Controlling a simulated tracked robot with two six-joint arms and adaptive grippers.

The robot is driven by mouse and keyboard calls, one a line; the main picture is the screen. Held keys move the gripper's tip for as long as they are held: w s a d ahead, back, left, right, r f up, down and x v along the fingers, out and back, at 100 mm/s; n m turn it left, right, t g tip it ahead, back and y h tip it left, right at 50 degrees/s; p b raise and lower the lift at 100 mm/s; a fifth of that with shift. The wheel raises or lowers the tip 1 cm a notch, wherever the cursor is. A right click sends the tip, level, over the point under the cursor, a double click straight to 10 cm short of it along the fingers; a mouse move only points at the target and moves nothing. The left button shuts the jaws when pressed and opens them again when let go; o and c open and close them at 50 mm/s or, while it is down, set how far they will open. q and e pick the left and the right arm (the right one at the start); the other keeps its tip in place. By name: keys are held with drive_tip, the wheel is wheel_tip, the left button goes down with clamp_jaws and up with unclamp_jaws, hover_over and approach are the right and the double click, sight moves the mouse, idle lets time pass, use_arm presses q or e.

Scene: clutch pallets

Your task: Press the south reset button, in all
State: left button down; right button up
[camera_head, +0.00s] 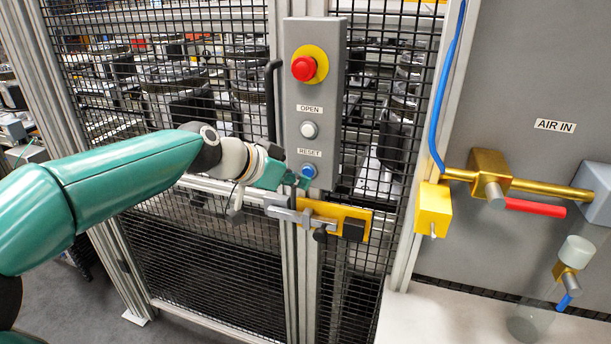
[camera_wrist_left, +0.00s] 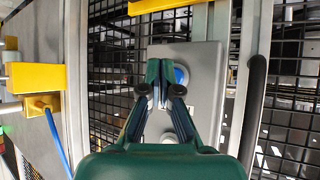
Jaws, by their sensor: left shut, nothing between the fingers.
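The grey control box (camera_head: 315,85) on the fence post carries a blue button (camera_head: 309,170) just under a RESET label. My left gripper (camera_head: 296,181) is shut and empty, with its tips beside the blue button, at its lower left. In the left wrist view, the shut fingertips (camera_wrist_left: 160,74) are in front of the box, and the blue button (camera_wrist_left: 181,75) shows partly hidden behind them. I cannot tell whether the tips touch it. My right gripper is in neither view.
Above the blue button are a white OPEN button (camera_head: 309,129) and a red emergency stop (camera_head: 304,68) on a yellow ring. Below is a yellow latch (camera_head: 345,216) with a grey bolt. A black door handle (camera_head: 271,100) stands left of the box. Brass air piping (camera_head: 520,186) is at right.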

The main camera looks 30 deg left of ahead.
use_arm(q)
drive_tip(key=shift+s, duration=0.1)
drive_tip(key=s+b, duration=0.1)
drive_tip(key=s, duration=0.1)
drive_tip(key=s+d+b, duration=0.1)
drive_tip(key=s, duration=0.1)
drive_tip(key=shift+s+d, duration=0.1)
drive_tip(key=shift+s, duration=0.3)
idle(0.9)
